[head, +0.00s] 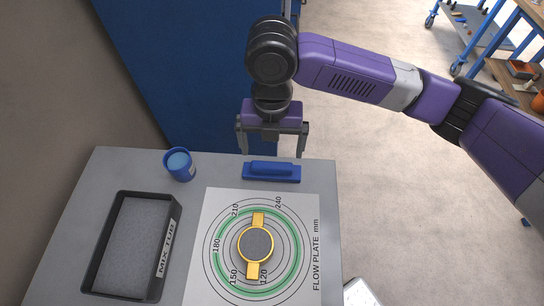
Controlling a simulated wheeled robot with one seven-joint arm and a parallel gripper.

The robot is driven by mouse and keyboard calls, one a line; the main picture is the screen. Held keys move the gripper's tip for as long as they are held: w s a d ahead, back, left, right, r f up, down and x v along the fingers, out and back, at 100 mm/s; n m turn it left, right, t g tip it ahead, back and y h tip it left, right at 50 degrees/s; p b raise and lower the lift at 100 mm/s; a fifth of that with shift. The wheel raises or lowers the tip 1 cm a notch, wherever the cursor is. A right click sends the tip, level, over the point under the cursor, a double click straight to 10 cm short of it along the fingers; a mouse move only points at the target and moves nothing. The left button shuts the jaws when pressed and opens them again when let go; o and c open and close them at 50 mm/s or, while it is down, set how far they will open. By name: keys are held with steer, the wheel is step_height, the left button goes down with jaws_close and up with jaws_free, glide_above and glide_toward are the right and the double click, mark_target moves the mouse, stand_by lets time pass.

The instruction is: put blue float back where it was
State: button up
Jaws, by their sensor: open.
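The blue float (272,177) is a flat blue block with a darker raised handle. It lies on the grey table near the back edge, just behind the white flow plate sheet (210,290). My gripper (271,151) is open and empty. It points down at the back edge of the table, with its two fingers spread left and right, above or just behind the float. I cannot tell its exact height over the float. The float's handle shows clear of the fingers.
A blue cup (179,165) with light blue contents stands at the back left. A black mix tub (121,289) with grey contents is at the left. A yellow-handled round grey piece (256,244) sits on the sheet's rings. Bare table (326,190) lies at the right.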

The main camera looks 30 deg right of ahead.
mark_target(272, 164)
steer(key=shift+r, duration=2.65)
